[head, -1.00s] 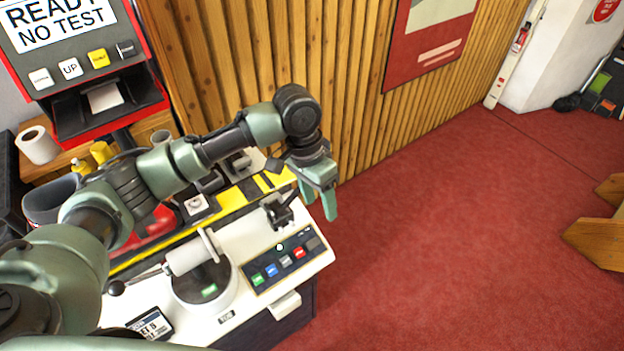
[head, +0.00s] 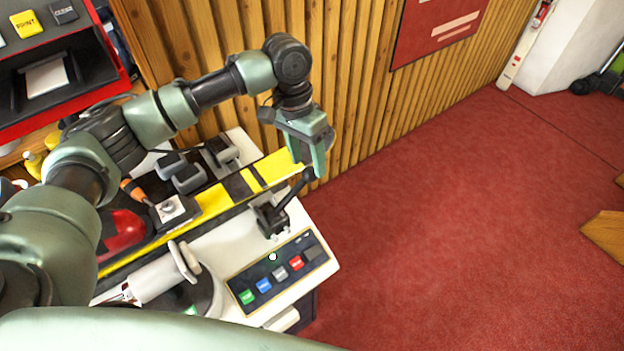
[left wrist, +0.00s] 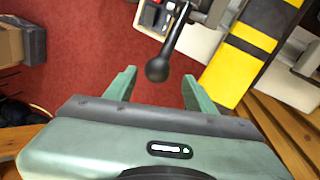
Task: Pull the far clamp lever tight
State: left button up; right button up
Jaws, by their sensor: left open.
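A black clamp lever (head: 292,190) with a round knob stands on its dark clamp base (head: 268,216) at the right end of the white bench. It leans up and to the right. My left gripper (head: 317,168) is just at the knob, pointing down. In the left wrist view its two fingers (left wrist: 158,78) are spread. The lever's dark knob (left wrist: 158,67) shows between the fingertips, with visible gaps on both sides. In the head view the gripper partly hides the knob. My right gripper is not in view.
A button panel (head: 280,268) lies in front of the clamp. A yellow and black strip (head: 212,202) runs behind it. A second clamp-like fixture (head: 222,150) stands farther back beside the wooden wall (head: 350,90). Red floor (head: 450,220) is open to the right.

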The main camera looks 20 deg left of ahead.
aim_at(292, 194)
pick_arm(q)
jog(key=f, duration=0.2)
jog(key=d+f+p, duration=0.1)
jog(key=s+f, duration=0.1)
jog(key=f, duration=0.1)
jog(key=shift+s+d+f, duration=0.1)
jog(key=shift+d+f, duration=0.05)
jog(key=shift+f, duration=0.15)
jog(key=shift+f+p, duration=0.3)
jog(key=shift+f, duration=0.25)
jog(key=shift+c, duration=0.8)
grip_shut()
jog(key=shift+r, duration=0.1)
